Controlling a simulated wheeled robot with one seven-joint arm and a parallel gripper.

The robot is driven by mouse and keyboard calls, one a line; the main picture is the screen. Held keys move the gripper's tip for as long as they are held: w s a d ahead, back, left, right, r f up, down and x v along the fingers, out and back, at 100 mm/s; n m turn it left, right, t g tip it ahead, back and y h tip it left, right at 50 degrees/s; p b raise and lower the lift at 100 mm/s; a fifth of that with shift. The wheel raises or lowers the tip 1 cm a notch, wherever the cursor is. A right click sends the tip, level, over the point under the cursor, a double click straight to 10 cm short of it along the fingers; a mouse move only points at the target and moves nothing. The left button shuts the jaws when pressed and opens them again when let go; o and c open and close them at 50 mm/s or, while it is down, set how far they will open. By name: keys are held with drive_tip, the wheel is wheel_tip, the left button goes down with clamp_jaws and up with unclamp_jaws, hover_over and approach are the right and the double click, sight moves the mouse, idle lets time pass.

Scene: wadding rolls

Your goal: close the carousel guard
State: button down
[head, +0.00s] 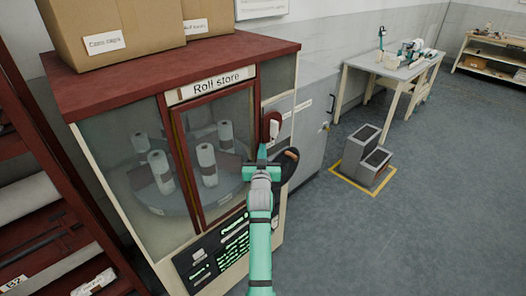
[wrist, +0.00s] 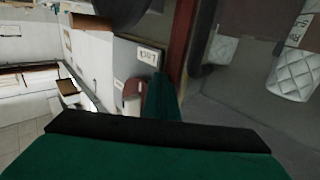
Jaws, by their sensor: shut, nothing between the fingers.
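The roll store cabinet (head: 170,62) has a dark red top and glass panes. Its carousel (head: 165,205) shows through the glass with several white rolls (head: 207,165) standing on it. The guard (head: 215,90) is a glazed panel in a dark red frame at the front, under the "Roll store" sign; I cannot tell whether it sits fully flush. My green gripper (head: 262,166) is shut and empty, in front of the cabinet's right front edge, close to a dark red curved part (head: 271,125). In the wrist view a quilted white roll (wrist: 292,75) shows at the right.
A control panel (head: 213,250) with green text is below the guard. Cardboard boxes (head: 110,30) stand on top. A red rack (head: 40,190) is close at the left. A grey step block (head: 365,155) stands inside yellow floor lines at the right. The floor at the lower right is clear.

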drive_tip(key=shift+s+d, duration=4.8)
drive_tip(key=shift+s, duration=0.6)
drive_tip(key=s+a+f, duration=0.3)
drive_tip(key=s+f, duration=0.4)
drive_tip(key=s, duration=0.3)
drive_tip(key=s+a+f+g, duration=0.1)
drive_tip(key=s+a+f, duration=0.3)
drive_tip(key=s+f, duration=0.45)
drive_tip(key=s+a+f, duration=0.3)
drive_tip(key=s+f, duration=0.2)
drive_tip(key=s, duration=0.6)
drive_tip(key=s+a+r, duration=0.1)
drive_tip(key=s+r, duration=0.1)
drive_tip(key=s, duration=0.7)
drive_tip(key=s+a+r+g+y, duration=0.1)
drive_tip(key=s+a+r, duration=0.1)
drive_tip(key=s, duration=0.8)
drive_tip(key=s+a+r+n, duration=0.1)
drive_tip(key=s+r, duration=0.1)
drive_tip(key=s, duration=0.8)
drive_tip(key=shift+a+r+g+y, duration=0.15)
drive_tip(key=shift+r+g+y, duration=0.1)
drive_tip(key=shift+g+y, duration=0.05)
